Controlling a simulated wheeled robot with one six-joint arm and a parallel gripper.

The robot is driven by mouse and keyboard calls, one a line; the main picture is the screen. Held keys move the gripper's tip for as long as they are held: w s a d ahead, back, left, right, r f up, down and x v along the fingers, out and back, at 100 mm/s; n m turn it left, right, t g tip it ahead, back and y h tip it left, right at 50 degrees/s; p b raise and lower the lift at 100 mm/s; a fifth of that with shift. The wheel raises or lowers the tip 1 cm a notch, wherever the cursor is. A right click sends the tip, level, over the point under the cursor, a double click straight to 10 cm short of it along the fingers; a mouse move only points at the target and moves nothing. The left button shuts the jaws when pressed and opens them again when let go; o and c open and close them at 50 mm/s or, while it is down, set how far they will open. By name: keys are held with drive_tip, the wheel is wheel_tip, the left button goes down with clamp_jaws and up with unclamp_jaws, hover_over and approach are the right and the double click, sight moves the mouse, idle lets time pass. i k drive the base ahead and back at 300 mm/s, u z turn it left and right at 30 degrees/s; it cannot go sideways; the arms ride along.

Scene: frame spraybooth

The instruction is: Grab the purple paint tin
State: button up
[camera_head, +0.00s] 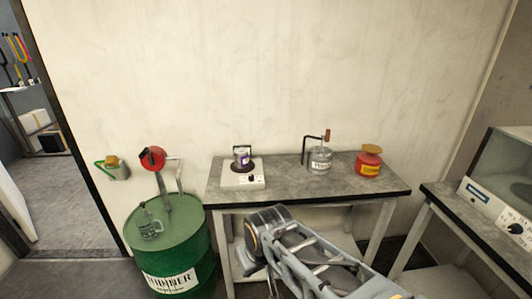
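A small tin with a purple and white label (243,160) stands upright on a white scale (240,183). The scale is on the left part of the grey workbench (285,186) against the wall. My arm reaches in from the lower right, and its bent end is in front of the bench, lower and nearer than the tin. My gripper (271,288) seems to hang below that end at the bottom edge, mostly hidden or cut off. Its fingers do not show clearly. It is well apart from the tin.
A green thinner drum (172,250) with a pump is left of the bench. A glass-fronted machine (500,190) is at right. A doorway opens at far left.

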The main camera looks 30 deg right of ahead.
sight(241, 154)
drive_tip(key=z, duration=0.25)
drive_tip(key=i, duration=0.75)
drive_tip(key=u, duration=0.7)
drive_tip(key=i, duration=0.6)
drive_tip(key=u, duration=0.6)
